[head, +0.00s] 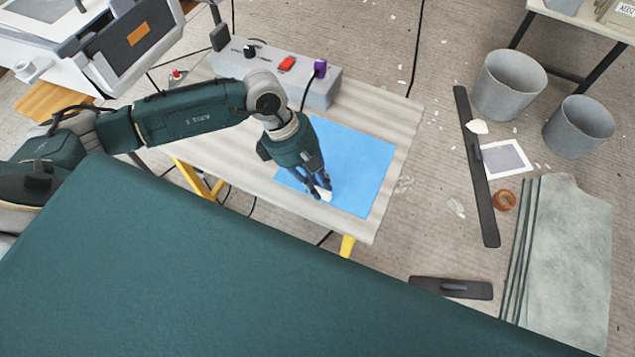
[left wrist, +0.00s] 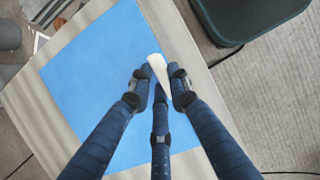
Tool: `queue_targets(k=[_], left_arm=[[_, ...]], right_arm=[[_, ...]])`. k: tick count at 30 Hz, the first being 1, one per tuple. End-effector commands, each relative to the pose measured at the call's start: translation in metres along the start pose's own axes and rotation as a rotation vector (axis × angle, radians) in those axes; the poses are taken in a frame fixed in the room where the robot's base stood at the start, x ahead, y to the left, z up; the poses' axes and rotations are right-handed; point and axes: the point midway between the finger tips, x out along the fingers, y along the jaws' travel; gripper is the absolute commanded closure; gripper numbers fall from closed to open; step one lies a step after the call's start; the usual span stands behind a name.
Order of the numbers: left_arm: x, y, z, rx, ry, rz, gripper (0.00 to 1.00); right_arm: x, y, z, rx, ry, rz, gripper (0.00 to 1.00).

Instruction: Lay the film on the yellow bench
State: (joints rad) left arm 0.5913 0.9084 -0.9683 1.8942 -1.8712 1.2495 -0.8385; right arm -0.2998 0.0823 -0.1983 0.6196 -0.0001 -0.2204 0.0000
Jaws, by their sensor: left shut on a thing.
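The yellow-legged bench (head: 385,112) has a pale, streaked top. A blue sheet (head: 355,160), which looks like the film, lies seemingly flat on it; it also shows in the left wrist view (left wrist: 90,75). My left gripper (head: 323,193) is low over the sheet's near edge. Its fingers are closed around a small white tab (left wrist: 158,68) at that edge. I cannot tell whether the tab is joined to the sheet. The fingers hide part of the tab and sheet. My right gripper is in neither view.
A grey control box (head: 275,72) with a red switch and a purple knob stands at the bench's back. Grey buckets (head: 510,85), a long dark bar (head: 477,165), an orange roll (head: 504,200) and a greenish-grey sheet (head: 570,260) are on the floor at right.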

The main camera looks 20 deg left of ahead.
Motion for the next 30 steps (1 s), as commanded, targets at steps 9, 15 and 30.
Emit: queue_targets(k=[9, 15, 30], left_arm=[[0.001, 0.000, -0.001, 0.000, 0.000, 0.000, 0.64], [-0.002, 0.000, 0.001, 0.000, 0.000, 0.000, 0.64], [-0.093, 0.001, -0.001, 0.001, 0.002, 0.004, 0.64]], right_arm=[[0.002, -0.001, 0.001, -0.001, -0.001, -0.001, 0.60], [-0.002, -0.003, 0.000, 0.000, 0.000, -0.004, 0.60], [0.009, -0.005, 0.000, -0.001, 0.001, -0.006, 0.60]])
